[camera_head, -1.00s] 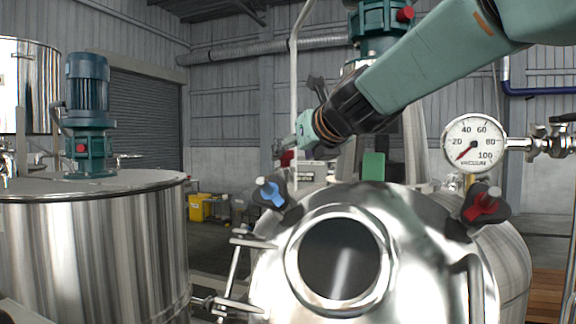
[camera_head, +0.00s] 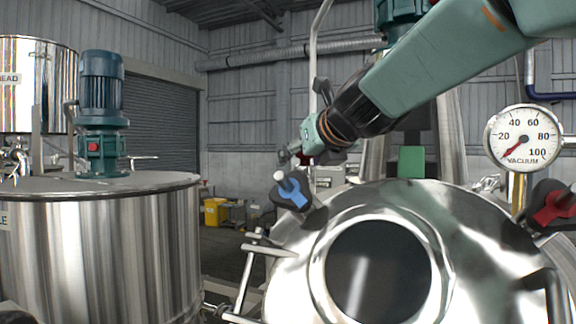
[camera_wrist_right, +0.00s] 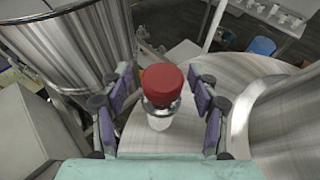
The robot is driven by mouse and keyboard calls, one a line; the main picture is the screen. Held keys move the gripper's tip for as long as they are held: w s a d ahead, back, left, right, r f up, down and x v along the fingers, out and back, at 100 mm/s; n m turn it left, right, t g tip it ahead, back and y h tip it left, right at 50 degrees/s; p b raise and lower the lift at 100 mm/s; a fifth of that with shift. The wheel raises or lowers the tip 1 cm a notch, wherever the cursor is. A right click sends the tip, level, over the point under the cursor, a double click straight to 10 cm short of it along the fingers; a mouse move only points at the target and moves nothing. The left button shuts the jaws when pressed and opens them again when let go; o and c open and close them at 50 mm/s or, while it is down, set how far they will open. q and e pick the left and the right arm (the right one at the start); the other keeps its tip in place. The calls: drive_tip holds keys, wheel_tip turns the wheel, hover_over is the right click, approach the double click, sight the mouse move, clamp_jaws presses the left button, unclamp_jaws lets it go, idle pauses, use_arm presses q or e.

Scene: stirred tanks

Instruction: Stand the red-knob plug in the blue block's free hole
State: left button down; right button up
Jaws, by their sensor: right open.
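The red-knob plug (camera_wrist_right: 161,84) shows in the right wrist view, with a red cap above a metal collar and a pale lower part. My right gripper (camera_wrist_right: 160,92) is open, with one purple-padded finger on each side of the plug; I cannot tell whether either touches it. In the head view my right gripper (camera_head: 292,155) is small and far off beyond the round-windowed tank, with a bit of red beside it. The blue block is not clearly seen. My left gripper is not in view.
A shiny tank with a round window (camera_head: 452,215) fills the front right, with a blue-handled clamp (camera_head: 292,192), a red-handled clamp (camera_head: 552,206) and a vacuum gauge (camera_head: 523,138). A large steel tank (camera_head: 100,240) stands left.

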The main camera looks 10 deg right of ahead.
drive_tip(key=shift+w, duration=0.2)
drive_tip(key=shift+s+d, duration=0.2)
drive_tip(key=shift+s, duration=0.05)
drive_tip(key=shift+s+d+r, duration=0.15)
drive_tip(key=shift+s+r, duration=0.05)
drive_tip(key=shift+s, duration=0.2)
drive_tip(key=shift+c, duration=0.4)
drive_tip(key=shift+a, duration=0.25)
drive_tip(key=c, duration=0.3)
drive_tip(key=shift+w+a+f, duration=0.15)
drive_tip(key=shift+w, duration=0.25)
drive_tip(key=c, duration=0.3)
drive_tip(key=shift+s+d, duration=0.15)
drive_tip(key=shift+d, duration=0.15)
drive_tip(key=c, duration=0.5)
drive_tip(key=shift+a, duration=0.2)
clamp_jaws()
